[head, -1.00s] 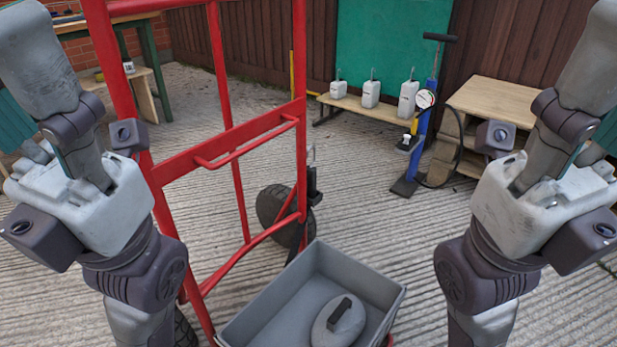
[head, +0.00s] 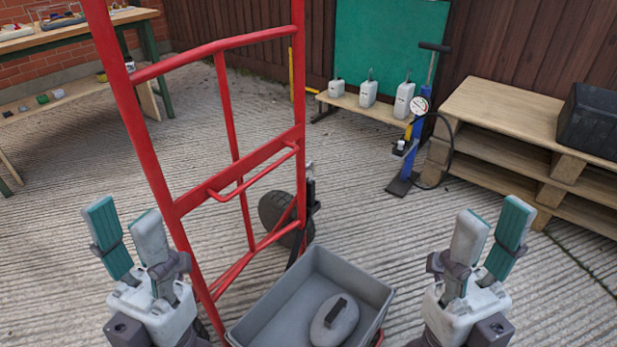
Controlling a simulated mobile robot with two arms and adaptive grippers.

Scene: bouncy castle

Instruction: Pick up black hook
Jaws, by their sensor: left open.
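I cannot pick out a black hook for certain in the head view. My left gripper (head: 122,218) is at the lower left, fingers pointing up and spread, with nothing between them. My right gripper (head: 493,215) is at the lower right, also with fingers spread and empty. Several small items (head: 43,99), too small to tell apart, lie on a low shelf at the far left. Three pale weights (head: 368,94) with thin dark tops stand on a low bench at the back. Both grippers are well apart from these.
A red hand truck (head: 240,170) stands in front of me. A grey bin (head: 275,308) at its foot holds a grey disc (head: 335,322) with a black handle. A blue pump (head: 410,150), wooden pallets (head: 500,105) and a black crate (head: 592,122) are at the right. A workbench (head: 80,33) is at the back left.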

